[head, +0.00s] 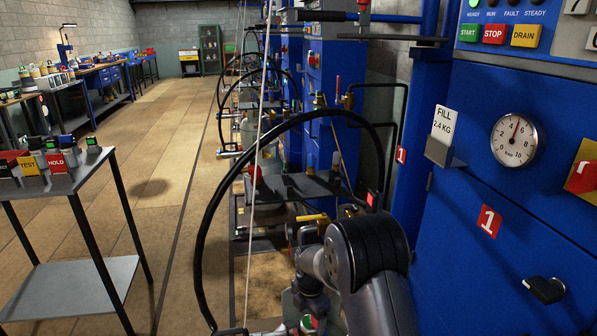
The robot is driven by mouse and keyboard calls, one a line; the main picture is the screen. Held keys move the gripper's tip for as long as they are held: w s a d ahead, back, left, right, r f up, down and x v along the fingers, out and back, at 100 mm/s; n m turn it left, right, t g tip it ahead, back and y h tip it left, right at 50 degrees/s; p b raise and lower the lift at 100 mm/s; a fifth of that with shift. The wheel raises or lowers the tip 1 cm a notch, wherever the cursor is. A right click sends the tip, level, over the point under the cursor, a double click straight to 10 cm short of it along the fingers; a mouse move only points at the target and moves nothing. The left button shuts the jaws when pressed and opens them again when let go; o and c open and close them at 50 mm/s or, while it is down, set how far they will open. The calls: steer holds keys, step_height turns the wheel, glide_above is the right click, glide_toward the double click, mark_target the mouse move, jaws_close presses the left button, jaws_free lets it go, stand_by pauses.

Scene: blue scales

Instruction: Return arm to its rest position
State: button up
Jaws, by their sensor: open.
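My grey and black arm (368,250) rises from the bottom edge, right of centre, and bends left and down at its dark joint. My gripper (313,306) shows small and dark at the low end of the arm, near the bottom edge. It is open, and its fingers are hard to make out. A green-topped fitting (307,323) shows just below it; I cannot tell whether they touch. I see nothing held.
A blue cabinet (460,220) with a gauge (515,140) stands close on the right. A black hose (205,230) loops left of my arm. A dark table (85,172) with coloured blocks stands at left. The wooden floor (165,190) between is clear.

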step_height(320, 180, down, 2)
steer(key=shift+f, duration=0.1)
steer(key=shift+r, duration=0.2)
